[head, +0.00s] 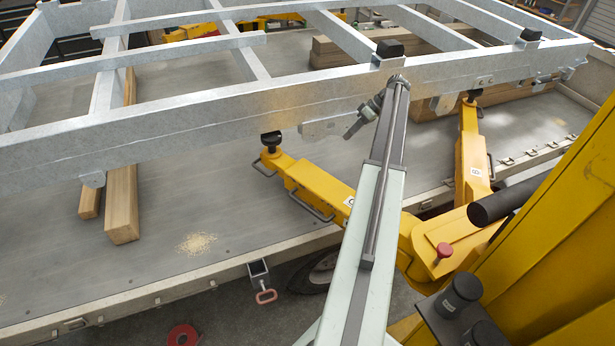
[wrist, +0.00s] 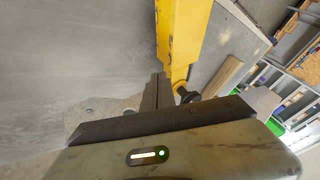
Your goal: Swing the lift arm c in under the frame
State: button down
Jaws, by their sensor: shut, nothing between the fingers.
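Two yellow lift arms reach from the yellow post toward the galvanised frame (head: 220,111). My gripper (head: 350,134) is shut and empty near the rail. In the wrist view its fingers (wrist: 158,92) are together beside a yellow arm (wrist: 182,35); contact is unclear.
Wooden beams (head: 122,205) lie on the grey deck (head: 190,200) under the frame. A yellow post (head: 545,250) and black cylinders (head: 460,292) stand at the right. A pink-handled latch (head: 265,295) hangs at the deck edge. A red ring (head: 183,335) lies on the floor.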

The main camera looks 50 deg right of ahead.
aim_at(321, 173)
jog(key=w+a+f+b, duration=0.1)
jog(key=f+b, duration=0.4)
jog(key=f, duration=0.1)
jog(key=w+a+f+b, duration=0.2)
jog(key=f+b, duration=0.3)
jog(key=f, duration=0.1)
jog(key=w+a+f+b, duration=0.1)
jog(key=w+f+b, duration=0.1)
jog(key=f+b, duration=0.3)
jog(key=shift+a+f, duration=0.2)
jog(key=shift+f, duration=0.45)
jog(key=a, duration=0.4)
jog(key=shift+s+a+r, duration=0.2)
jog(key=shift+a+r, duration=0.1)
jog(key=shift+a, duration=0.05)
jog(key=shift+a, duration=0.1)
